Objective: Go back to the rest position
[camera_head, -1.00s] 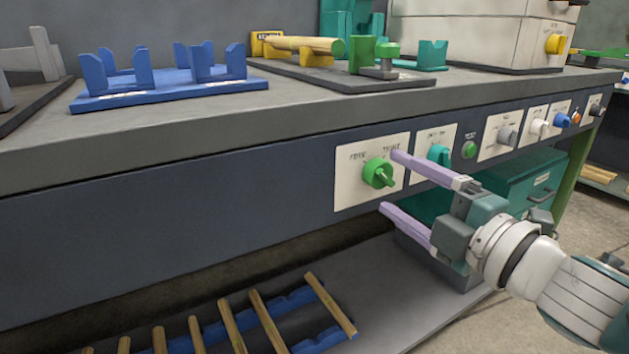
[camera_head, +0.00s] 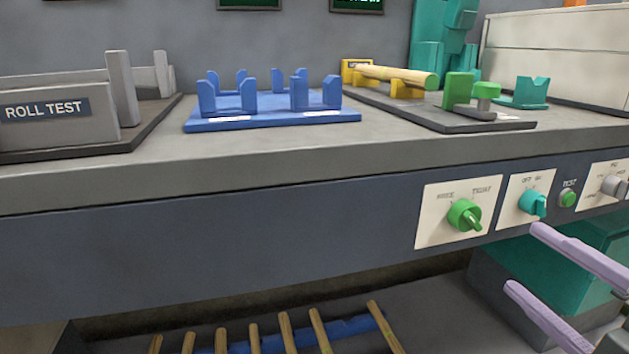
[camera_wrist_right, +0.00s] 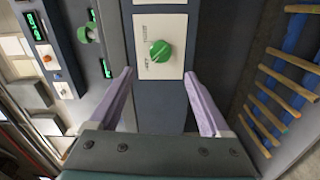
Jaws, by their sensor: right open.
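My right gripper (camera_head: 525,262) is at the lower right of the head view, its two pale purple fingers spread apart with nothing between them. It is in front of the bench's dark front panel, apart from the green knob (camera_head: 465,215) on its white plate. In the right wrist view the open fingers (camera_wrist_right: 158,98) point toward the same green knob (camera_wrist_right: 160,51), which lies ahead of them. My left gripper is not in view.
On the bench stand a grey roll test fixture (camera_head: 60,115), a blue cradle stand (camera_head: 270,118) and a dark base (camera_head: 420,112) bearing a wooden rod (camera_head: 395,75). A teal knob (camera_head: 533,203) is beside the green one. Wooden rods (camera_head: 318,330) lie on a rack below.

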